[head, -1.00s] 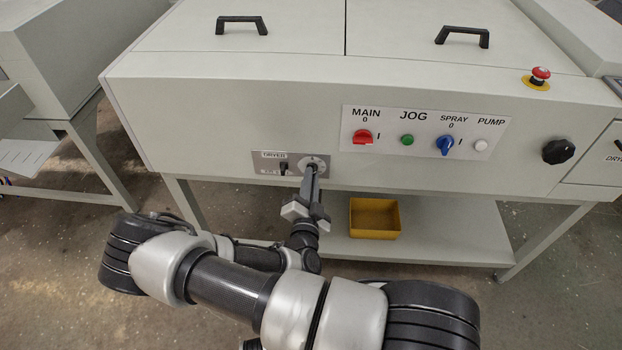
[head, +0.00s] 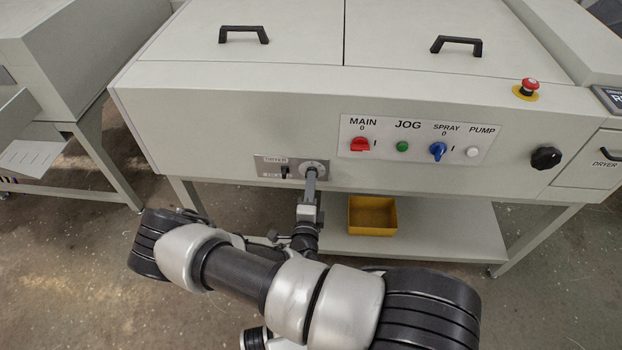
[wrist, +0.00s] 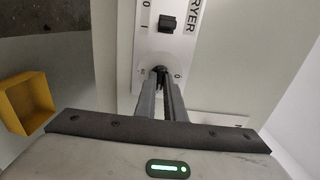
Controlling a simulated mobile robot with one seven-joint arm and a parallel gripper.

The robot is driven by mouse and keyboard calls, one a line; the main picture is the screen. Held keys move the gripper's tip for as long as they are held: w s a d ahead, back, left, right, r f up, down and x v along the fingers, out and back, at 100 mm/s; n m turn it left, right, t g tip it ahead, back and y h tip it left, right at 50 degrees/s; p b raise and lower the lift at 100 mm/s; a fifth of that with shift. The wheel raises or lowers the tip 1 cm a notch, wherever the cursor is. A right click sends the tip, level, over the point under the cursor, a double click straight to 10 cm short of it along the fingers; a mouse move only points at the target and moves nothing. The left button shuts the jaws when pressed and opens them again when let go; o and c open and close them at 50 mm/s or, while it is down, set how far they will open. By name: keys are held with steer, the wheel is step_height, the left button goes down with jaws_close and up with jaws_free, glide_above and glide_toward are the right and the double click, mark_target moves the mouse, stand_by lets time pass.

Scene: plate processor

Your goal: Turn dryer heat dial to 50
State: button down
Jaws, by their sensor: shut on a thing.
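The dryer panel (head: 265,167) is a grey plate on the machine's front, lower left, with a black switch (head: 285,171) and a heat dial (head: 314,165) at its right end. My gripper (head: 311,172) reaches up to the dial, and its fingers cover part of it. In the wrist view the fingers (wrist: 161,76) are close together on the dial's dark knob (wrist: 160,70). The dryer switch (wrist: 168,24) shows above them in that view. Most of the dial's scale and its pointer are hidden or too small to read.
To the right is a panel with a red main switch (head: 361,145), green jog button (head: 402,146), blue spray switch (head: 438,150) and white pump button (head: 472,152). A black knob (head: 546,158) and red emergency stop (head: 527,87) are farther right. A yellow bin (head: 372,216) sits on the lower shelf.

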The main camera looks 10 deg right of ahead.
steer(key=shift+m+p, duration=1.55)
steer(key=shift+m, duration=2.75)
steer(key=c, duration=1.8)
jaws_free()
steer(key=shift+c, duration=0.2)
steer(key=v, duration=1.7)
steer(key=shift+s+b, duration=0.15)
steer(key=shift+b, duration=0.25)
steer(key=shift+a, duration=0.1)
